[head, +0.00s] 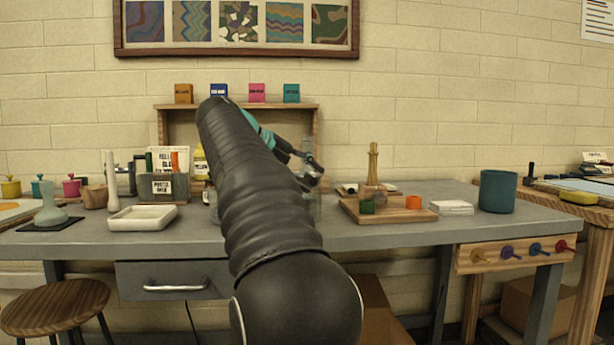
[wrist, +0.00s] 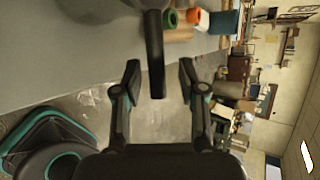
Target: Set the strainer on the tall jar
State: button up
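My gripper (head: 314,172) is above the workbench, beyond my arm in the head view. In the wrist view my gripper (wrist: 159,68) has its two fingers apart. A dark upright bar, seemingly the strainer's handle (wrist: 155,50), stands between them with a gap on each side. A dark rounded part, perhaps the strainer's bowl, is cut off at the top edge. A faint glassy shape, possibly the tall jar (head: 313,208), shows below my gripper in the head view, partly hidden. I cannot make out the strainer clearly there.
The workbench (head: 390,236) holds a white tray (head: 143,224) at left. A wooden board (head: 385,215) with a green ring (head: 367,206) and an orange ring (head: 413,202) lies right of my gripper. A teal pot (head: 497,192) stands farther right. A wooden shelf (head: 316,125) stands behind.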

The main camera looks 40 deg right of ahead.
jog(key=shift+a, duration=0.1)
jog(key=v, duration=1.1)
jog(key=shift+a+r, duration=0.25)
jog(key=shift+a, duration=0.1)
